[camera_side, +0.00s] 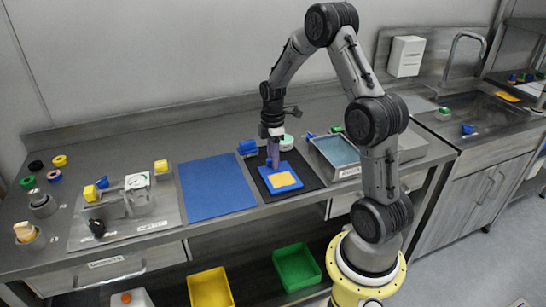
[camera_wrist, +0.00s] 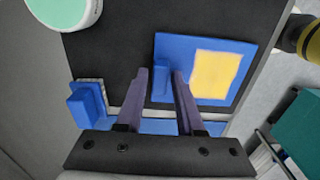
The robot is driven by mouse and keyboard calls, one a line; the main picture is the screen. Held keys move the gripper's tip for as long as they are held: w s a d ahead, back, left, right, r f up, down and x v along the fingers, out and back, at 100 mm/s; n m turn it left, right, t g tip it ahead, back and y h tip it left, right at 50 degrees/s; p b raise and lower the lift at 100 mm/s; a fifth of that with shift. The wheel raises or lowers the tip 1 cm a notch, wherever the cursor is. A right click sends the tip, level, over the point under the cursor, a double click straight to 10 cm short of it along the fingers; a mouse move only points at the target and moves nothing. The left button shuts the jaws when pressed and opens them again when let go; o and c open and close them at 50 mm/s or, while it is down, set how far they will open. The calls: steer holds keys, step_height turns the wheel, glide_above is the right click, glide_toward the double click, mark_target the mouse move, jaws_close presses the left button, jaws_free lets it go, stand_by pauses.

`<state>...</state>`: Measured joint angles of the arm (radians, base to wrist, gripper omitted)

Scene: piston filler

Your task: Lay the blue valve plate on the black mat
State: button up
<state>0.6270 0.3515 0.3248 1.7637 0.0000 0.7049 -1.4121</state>
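The blue valve plate (camera_side: 268,184), with a yellow patch (camera_side: 283,180) on its top, appears to lie flat on the black mat (camera_side: 309,170). In the wrist view the plate (camera_wrist: 200,50) is at the upper right on the dark mat (camera_wrist: 118,42), and a raised blue tab (camera_wrist: 162,80) stands at its left edge. My gripper (camera_side: 273,163) is low over the plate's back edge. In the wrist view its fingers (camera_wrist: 158,82) stand apart on either side of the tab. A gap shows at the left finger; contact on the right is unclear.
A blue mat (camera_side: 217,185) lies left of the black one. A blue block (camera_side: 247,147) and a round mint-topped container (camera_side: 286,142) stand behind it. A metal tray with a teal surface (camera_side: 337,151) is to the right. Yellow and green bins (camera_side: 297,267) sit below the counter.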

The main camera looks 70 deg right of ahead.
steer(key=shift+o, duration=0.8)
step_height(320, 180, up, 12)
steer(key=s+a+r+m+t, duration=0.1)
steer(key=s+a+r+m, duration=0.1)
steer(key=a+r, duration=0.55)
steer(key=s+a+m+t, duration=0.4)
steer(key=s+a+m, duration=0.3)
steer(key=s+a, duration=0.7)
steer(key=a, duration=0.2)
steer(key=shift+s+a+t, duration=0.3)
steer(key=shift+s, duration=0.1)
